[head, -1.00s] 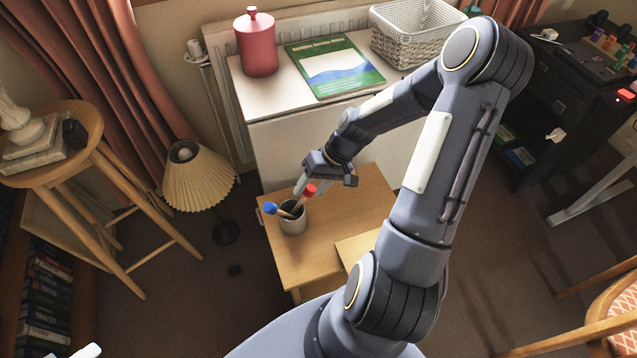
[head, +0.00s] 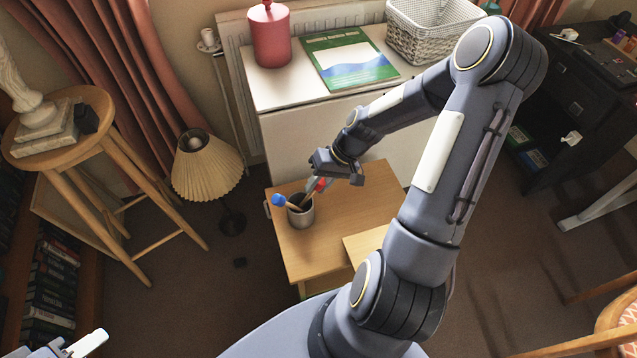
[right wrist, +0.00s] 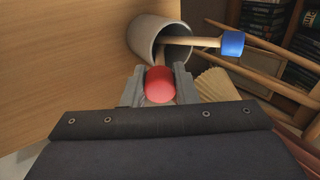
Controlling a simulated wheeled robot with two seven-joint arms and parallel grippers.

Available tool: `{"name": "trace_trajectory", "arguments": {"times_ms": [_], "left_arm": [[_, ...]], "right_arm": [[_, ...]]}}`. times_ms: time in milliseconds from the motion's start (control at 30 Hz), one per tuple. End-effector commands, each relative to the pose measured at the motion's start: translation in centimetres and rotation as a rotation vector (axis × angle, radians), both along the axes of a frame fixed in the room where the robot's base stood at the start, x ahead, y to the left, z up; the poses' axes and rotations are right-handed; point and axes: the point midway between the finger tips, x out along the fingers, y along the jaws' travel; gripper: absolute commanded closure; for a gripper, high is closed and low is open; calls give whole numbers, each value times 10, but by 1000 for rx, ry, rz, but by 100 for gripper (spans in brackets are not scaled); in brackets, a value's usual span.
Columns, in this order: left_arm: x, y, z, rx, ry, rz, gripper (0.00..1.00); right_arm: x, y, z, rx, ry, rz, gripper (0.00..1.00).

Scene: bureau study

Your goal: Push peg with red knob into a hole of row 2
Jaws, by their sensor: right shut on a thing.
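The peg with the red knob (right wrist: 160,86) is between the fingers of my right gripper (right wrist: 159,88), which is shut on it. In the head view the red knob (head: 322,184) shows beside the right gripper (head: 312,188), just above a grey cup (head: 301,216). The lower part of the red peg is hidden, so I cannot tell how deep it sits in the cup. A peg with a blue knob (head: 279,200) leans out of the cup; it also shows in the right wrist view (right wrist: 232,43). My left gripper (head: 82,345) shows partly at the bottom left. No holed rows are visible.
The cup stands on a small wooden table (head: 300,257) with a lighter board (head: 366,245) at its front right. A white cabinet (head: 330,137) stands behind. A lamp (head: 207,167) and a wooden stool (head: 130,160) are to the left.

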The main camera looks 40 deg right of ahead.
Motion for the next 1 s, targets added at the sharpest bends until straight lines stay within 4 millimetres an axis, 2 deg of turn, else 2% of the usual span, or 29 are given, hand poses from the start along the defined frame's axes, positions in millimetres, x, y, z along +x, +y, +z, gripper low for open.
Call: {"name": "trace_trajectory", "arguments": {"times_ms": [267, 1000], "left_arm": [[0, 0, 2, 0, 0, 0, 64], [0, 0, 36, 0, 0, 0, 64]], "right_arm": [[0, -1, 2, 0, -1, -1, 97], [-7, -23, 41, -1, -1, -2, 97]]}}
